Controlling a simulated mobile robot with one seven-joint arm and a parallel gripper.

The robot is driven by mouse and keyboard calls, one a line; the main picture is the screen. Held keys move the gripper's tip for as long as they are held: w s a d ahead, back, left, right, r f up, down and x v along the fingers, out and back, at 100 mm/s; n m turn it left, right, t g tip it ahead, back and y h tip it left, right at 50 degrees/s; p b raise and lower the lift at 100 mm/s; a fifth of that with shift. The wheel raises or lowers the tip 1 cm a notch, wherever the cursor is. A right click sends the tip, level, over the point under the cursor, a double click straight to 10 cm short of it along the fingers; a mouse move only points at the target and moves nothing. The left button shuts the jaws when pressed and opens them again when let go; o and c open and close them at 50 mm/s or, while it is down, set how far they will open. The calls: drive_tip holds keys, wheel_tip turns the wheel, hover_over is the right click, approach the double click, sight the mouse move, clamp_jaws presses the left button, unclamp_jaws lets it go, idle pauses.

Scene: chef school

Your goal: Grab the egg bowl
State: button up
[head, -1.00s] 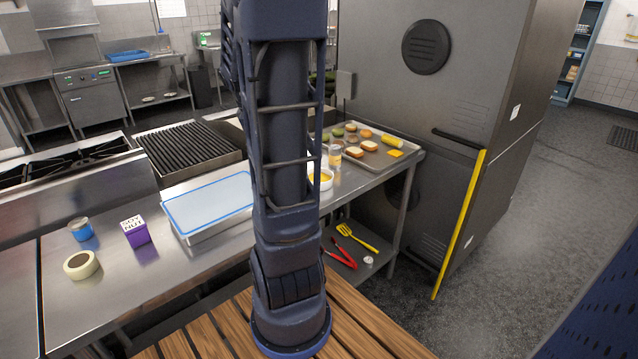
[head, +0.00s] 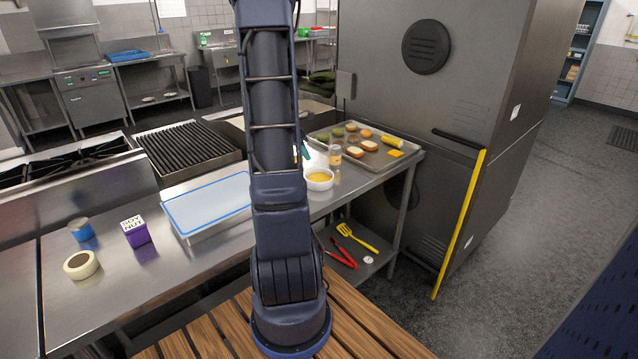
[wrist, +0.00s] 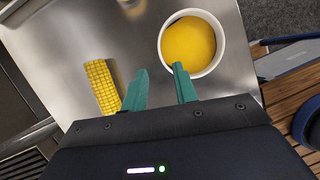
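The egg bowl (head: 320,187) is a small white round bowl of yellow egg. It stands upright on the steel counter, just right of my arm in the head view. In the wrist view the bowl (wrist: 223,45) is at the upper right, its far edge near the top of the picture. My gripper (wrist: 160,71) is open and empty, with two green fingers apart. The right fingertip overlaps the bowl's near rim in this view; I cannot tell if it touches. The left finger is left of the bowl. My arm partly hides the gripper in the head view.
A corn cob (wrist: 103,86) lies left of the fingers in the wrist view. A small jar (head: 335,156) stands behind the bowl. A tray (head: 372,164) of bread and other food is at right, beside a tall dark cabinet (head: 425,95). A blue-edged pan (head: 207,204) is at left.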

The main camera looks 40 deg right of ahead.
sight(319, 179)
drive_tip(key=shift+x, duration=4.05)
drive_tip(key=shift+r, duration=0.1)
clamp_jaws()
